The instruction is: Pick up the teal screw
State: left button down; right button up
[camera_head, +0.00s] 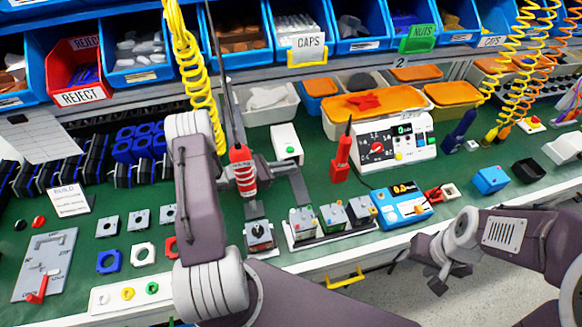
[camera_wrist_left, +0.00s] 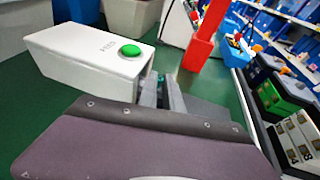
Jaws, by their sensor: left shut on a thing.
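My left gripper (camera_head: 291,168) is low over the bench, beside the white box with a green button (camera_head: 286,143). In the left wrist view its fingers (camera_wrist_left: 164,92) are close together, just right of that box (camera_wrist_left: 95,58).
A red tool (camera_head: 341,157) stands right of the left gripper. Switch units on a rail (camera_head: 331,237) sit closer to the front. A white controller (camera_head: 385,143) stands behind. Some green bench is bare.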

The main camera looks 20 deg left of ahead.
pick_arm(q)
notch_tip(320, 180, up, 18)
jog(key=p, duration=0.1)
jog(key=shift+p, duration=0.3)
notch_tip(320, 180, up, 2)
jog(key=shift+r+p, duration=0.2)
jog(key=shift+p, duration=0.8)
